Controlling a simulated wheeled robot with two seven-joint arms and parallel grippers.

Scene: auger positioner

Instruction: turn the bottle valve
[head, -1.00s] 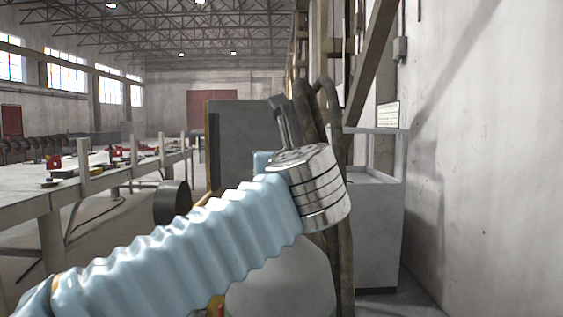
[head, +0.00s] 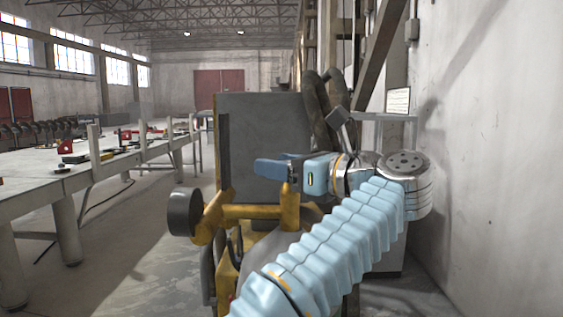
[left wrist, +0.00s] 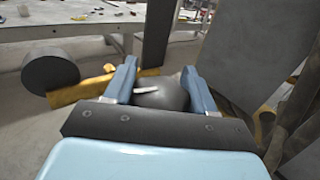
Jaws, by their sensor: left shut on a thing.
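My left gripper (head: 272,168) reaches in from the right side of the head view, with its blue fingers at the top of a grey bottle (head: 268,248). My right gripper is out of view.
The bottle stands at a yellow frame (head: 240,212) with a dark round wheel (head: 184,212) and a tall grey panel (head: 265,130) behind. A long workbench (head: 100,160) with tools runs along the left. A white wall (head: 490,150) closes the right. Open floor lies between bench and frame.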

